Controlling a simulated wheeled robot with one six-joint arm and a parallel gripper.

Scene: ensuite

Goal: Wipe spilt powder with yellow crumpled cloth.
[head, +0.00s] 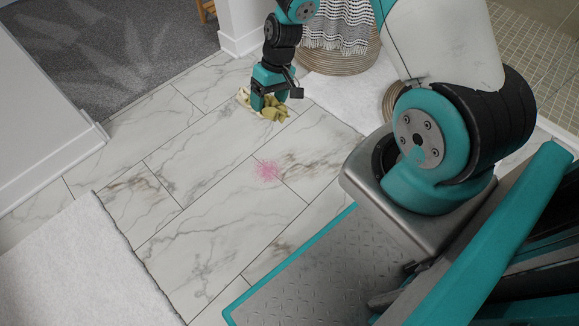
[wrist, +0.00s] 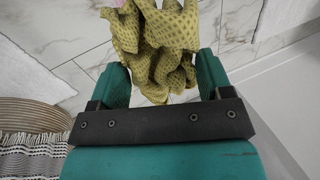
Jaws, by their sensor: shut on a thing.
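The yellow crumpled cloth (head: 273,110) is at the far side of the tiled floor in the head view. My gripper (head: 268,102) is shut on it, pointing down. In the wrist view the cloth (wrist: 160,45) bunches between my two teal fingers (wrist: 160,80). Whether the cloth touches the floor is hard to tell. The spilt powder (head: 267,171) is a small pink patch on the marble tiles, nearer to me than the cloth and apart from it. A bit of pink (wrist: 118,3) shows at the top edge of the wrist view, partly hidden by the cloth.
A woven basket (head: 340,58) with a grey-white textile stands just right of my gripper. A white mat (head: 85,268) lies at the lower left. A white wall end (head: 50,120) and grey carpet (head: 120,45) are at the left. The tiles around the powder are clear.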

